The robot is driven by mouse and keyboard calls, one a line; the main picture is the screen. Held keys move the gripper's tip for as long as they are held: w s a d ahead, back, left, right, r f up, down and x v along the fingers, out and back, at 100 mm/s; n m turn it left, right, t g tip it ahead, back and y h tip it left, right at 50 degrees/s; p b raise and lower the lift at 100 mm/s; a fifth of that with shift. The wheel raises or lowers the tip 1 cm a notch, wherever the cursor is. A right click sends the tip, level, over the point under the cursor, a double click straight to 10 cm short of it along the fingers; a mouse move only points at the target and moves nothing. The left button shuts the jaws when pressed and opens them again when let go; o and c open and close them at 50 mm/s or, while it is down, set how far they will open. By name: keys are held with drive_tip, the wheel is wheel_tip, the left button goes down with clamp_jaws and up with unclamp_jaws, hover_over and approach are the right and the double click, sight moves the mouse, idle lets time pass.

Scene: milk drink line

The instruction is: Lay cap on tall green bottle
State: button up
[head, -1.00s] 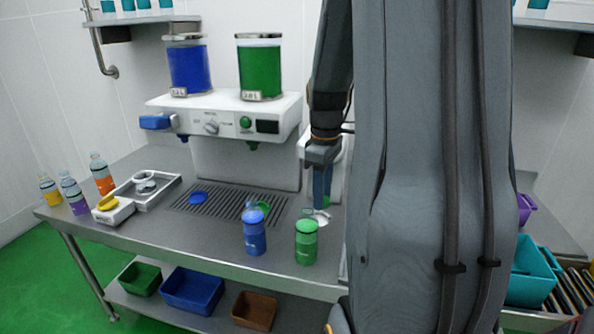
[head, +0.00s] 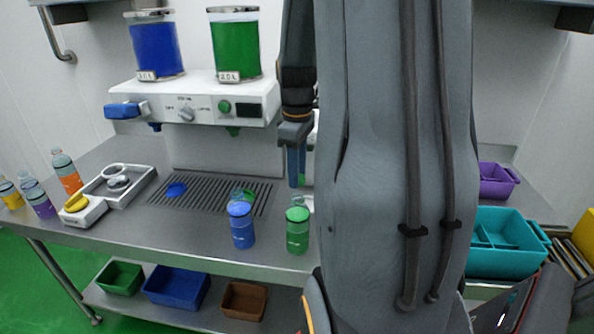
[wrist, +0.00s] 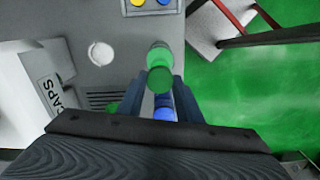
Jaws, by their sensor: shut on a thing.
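The green bottle (head: 297,236) stands upright near the front edge of the counter, right of a blue bottle (head: 241,232). My gripper (head: 297,180) points down, and in the head view its fingertips are just above and behind the green bottle's top. In the wrist view the fingers are closed around a round green cap (wrist: 160,80). A paler green round top (wrist: 160,53), seemingly the green bottle's, shows just beyond the cap and partly behind it. I cannot tell whether cap and bottle touch. The cap is not clear in the head view.
The dispenser (head: 190,97) stands behind the drain grate (head: 210,196). A box lettered CAPS (wrist: 58,88) and a white disc (wrist: 101,53) lie left of the fingers in the wrist view. A teal crate (head: 500,262) is at right.

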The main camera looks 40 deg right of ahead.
sight(297, 194)
drive_tip(key=shift+f+b, duration=1.3)
drive_tip(key=shift+f, duration=0.85)
drive_tip(key=o, duration=1.1)
drive_tip(key=shift+r+b, duration=1.2)
drive_tip(key=shift+r, duration=2.65)
